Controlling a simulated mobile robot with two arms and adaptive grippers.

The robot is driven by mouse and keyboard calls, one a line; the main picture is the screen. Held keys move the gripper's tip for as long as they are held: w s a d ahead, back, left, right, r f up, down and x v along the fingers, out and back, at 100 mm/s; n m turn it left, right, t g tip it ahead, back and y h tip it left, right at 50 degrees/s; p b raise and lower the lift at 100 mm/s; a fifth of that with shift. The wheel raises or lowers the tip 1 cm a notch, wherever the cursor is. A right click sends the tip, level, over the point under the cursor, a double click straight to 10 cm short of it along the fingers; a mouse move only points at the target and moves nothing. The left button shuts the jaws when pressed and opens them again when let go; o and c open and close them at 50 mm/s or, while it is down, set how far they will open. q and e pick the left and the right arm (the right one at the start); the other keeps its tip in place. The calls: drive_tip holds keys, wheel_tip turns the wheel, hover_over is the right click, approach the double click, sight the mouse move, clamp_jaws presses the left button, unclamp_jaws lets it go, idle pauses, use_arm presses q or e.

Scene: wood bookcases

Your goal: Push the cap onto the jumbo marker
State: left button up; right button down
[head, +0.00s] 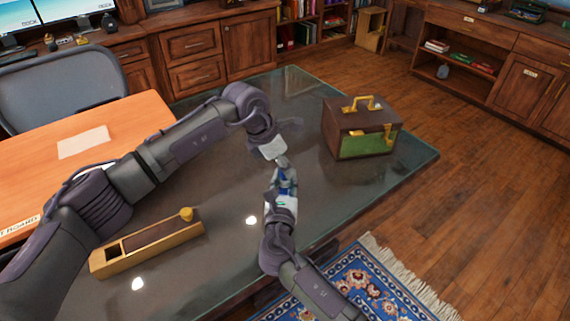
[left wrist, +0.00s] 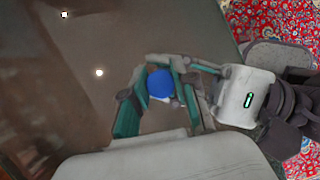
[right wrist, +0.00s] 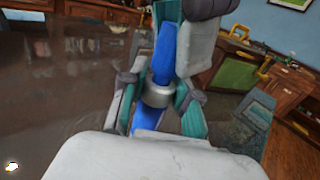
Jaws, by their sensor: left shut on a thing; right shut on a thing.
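My right gripper (head: 283,178) points up over the glass table in the head view and is shut on the jumbo marker. In the right wrist view the marker shows a blue body with a silver collar (right wrist: 157,94) between my right fingers. My left gripper (head: 281,161) comes down from above and is shut on the blue cap. The cap's rounded blue end (left wrist: 160,83) shows between teal finger pads in the left wrist view. Cap and marker are roughly in line, the cap above. My fingers hide the joint, so I cannot tell whether a gap remains.
The glass table (head: 225,255) holds an open wooden box (head: 150,245) with a yellow knob-like piece (head: 187,213) at its right end. A brown and green case (head: 362,132) with a yellow handle stands at right. An orange desk (head: 130,118) is at left.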

use_arm(q)
drive_tip(key=shift+a+f, duration=0.1)
drive_tip(key=shift+f, duration=0.85)
idle(0.4)
drive_tip(key=shift+r, duration=0.5)
drive_tip(key=shift+r, duration=0.3)
idle(0.6)
drive_tip(key=shift+f, duration=0.5)
idle(0.3)
drive_tip(key=shift+s+f, duration=0.1)
drive_tip(key=shift+f, duration=0.35)
idle(0.3)
drive_tip(key=shift+r, duration=0.45)
drive_tip(key=shift+r, duration=0.65)
